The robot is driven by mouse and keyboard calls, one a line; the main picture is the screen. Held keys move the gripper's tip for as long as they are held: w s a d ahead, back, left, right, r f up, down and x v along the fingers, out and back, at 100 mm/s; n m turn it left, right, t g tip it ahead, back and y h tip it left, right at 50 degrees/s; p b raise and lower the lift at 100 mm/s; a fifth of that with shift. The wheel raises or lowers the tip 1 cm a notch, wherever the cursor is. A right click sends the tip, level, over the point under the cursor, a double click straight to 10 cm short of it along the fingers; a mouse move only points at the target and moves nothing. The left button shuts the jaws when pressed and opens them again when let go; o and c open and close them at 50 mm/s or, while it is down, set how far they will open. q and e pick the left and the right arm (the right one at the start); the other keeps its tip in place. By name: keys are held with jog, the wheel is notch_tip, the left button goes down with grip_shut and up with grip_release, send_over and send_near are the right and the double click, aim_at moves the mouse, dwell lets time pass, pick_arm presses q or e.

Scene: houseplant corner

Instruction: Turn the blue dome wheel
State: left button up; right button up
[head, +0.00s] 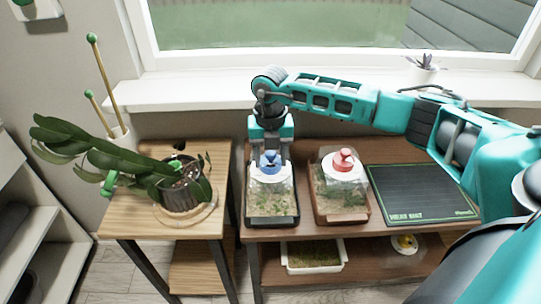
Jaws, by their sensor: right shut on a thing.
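The blue dome wheel (270,160) sits on the white top of a clear dome (271,184) over a dark planted tray (272,220). My right gripper (270,152) comes down from above and is shut on the blue wheel; its fingers stand on both sides of it. Part of the wheel's back is hidden by the gripper. A second dome (343,175) with a red wheel (343,159) stands to the right, apart from the gripper. My left gripper is not in view.
A black heat mat (420,192) lies on the right of the bench. A potted plant (182,190) stands on the wooden table at left, with leaves reaching out left. A white tray (314,268) rests on the lower shelf. The window sill (200,92) runs behind.

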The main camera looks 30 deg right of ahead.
jog(key=n+b, duration=0.1)
jog(key=n, duration=0.3)
jog(key=shift+n, duration=0.4)
jog(key=n, duration=0.4)
jog(key=shift+a+b, duration=0.1)
jog(key=shift+b, duration=0.2)
jog(key=shift+n, duration=0.5)
jog(key=o, duration=1.1)
jog(key=shift+c, duration=0.2)
jog(key=shift+r, duration=0.1)
